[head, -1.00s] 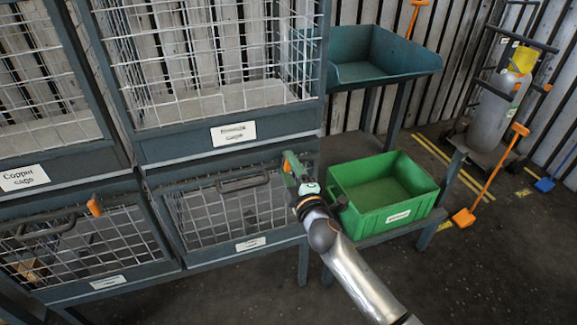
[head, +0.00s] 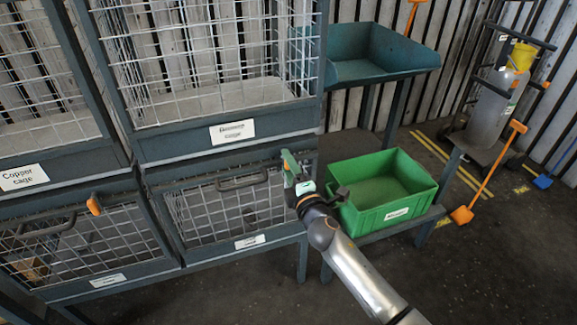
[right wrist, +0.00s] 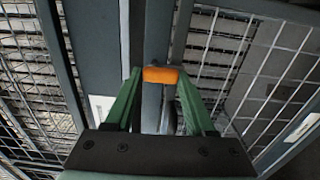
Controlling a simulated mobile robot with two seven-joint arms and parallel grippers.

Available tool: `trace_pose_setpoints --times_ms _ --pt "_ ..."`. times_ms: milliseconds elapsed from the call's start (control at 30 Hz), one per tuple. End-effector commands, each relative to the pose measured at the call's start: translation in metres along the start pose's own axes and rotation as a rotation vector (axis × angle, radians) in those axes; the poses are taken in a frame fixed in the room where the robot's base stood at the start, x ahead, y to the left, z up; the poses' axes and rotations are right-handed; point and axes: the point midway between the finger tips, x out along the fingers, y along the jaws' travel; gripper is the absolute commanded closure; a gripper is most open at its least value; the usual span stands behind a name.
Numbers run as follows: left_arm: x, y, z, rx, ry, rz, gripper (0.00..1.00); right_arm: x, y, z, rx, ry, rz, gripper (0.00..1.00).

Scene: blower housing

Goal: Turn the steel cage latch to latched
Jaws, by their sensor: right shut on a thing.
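My right gripper (head: 291,168) is at the upper right corner of the lower middle cage (head: 222,210), by its frame. In the right wrist view the gripper's green fingers (right wrist: 160,88) are shut on the orange latch grip (right wrist: 161,75), one finger on each side. In the head view the fingers hide most of this latch, so its turn is hard to read there. The cage's mesh door is down in its frame, with a dark bar handle (head: 242,181) along its top. Its small label (head: 249,242) is too blurred to read. My left gripper is not in view.
A green bin (head: 385,190) stands on a low stand close to the right of my gripper. A second cage at lower left has its own orange latch (head: 94,204). A larger open-mesh cage (head: 215,60) is above. A teal tray (head: 375,55) stands behind.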

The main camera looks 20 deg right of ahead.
Motion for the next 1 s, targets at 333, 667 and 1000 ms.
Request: trace_pose_setpoints --times_ms 333,667,1000 --pt "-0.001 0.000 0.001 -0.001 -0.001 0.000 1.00 0.000 0.000 0.000 -0.003 -0.001 -0.001 0.15" --pt "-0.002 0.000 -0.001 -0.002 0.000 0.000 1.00 -0.005 0.000 0.000 -0.001 0.000 -0.001 0.15" --pt "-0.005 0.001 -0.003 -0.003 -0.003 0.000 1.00 -0.061 -0.001 0.000 -0.001 0.000 -0.003 0.15"
